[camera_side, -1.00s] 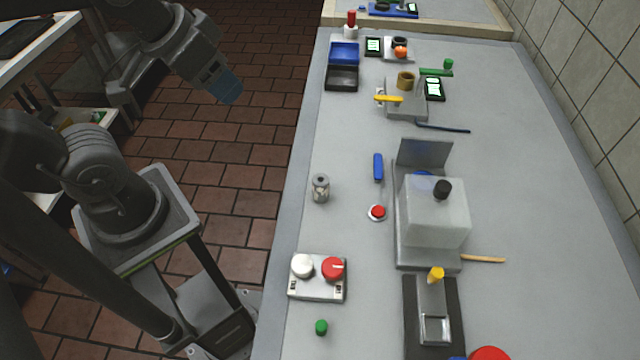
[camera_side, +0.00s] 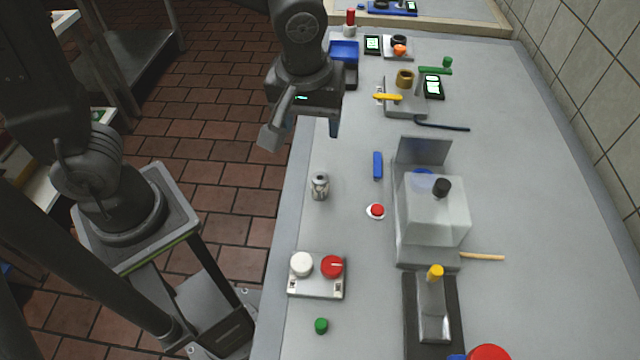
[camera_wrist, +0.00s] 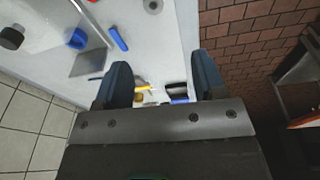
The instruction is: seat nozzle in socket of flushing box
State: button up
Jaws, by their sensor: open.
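A small grey metal cylinder with a hole in its top (camera_side: 320,186), likely the nozzle, stands upright near the counter's left edge. It also shows at the top of the wrist view (camera_wrist: 153,5). I cannot tell for certain which unit is the flushing box; a grey box with a clear cover and black knob (camera_side: 437,215) stands at the centre right. No socket is clearly visible. My gripper (camera_side: 303,132) is open and empty, above the counter's left edge and beyond the cylinder. Its two fingers are apart in the wrist view (camera_wrist: 162,82).
A black-based unit with a yellow-tipped part (camera_side: 434,300) stands front right. A blue bin (camera_side: 344,50) is at the back. Counter around the cylinder is clear.

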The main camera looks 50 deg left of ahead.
aim_at(320, 179)
jog(key=shift+n, duration=0.5)
jog(key=f, duration=0.5)
jog(key=w+f, duration=0.1)
jog(key=f, duration=0.9)
jog(key=shift+w+d+f, duration=0.1)
jog(key=shift+w, duration=0.25)
jog(key=shift+c, duration=0.2)
jog(key=c, duration=1)
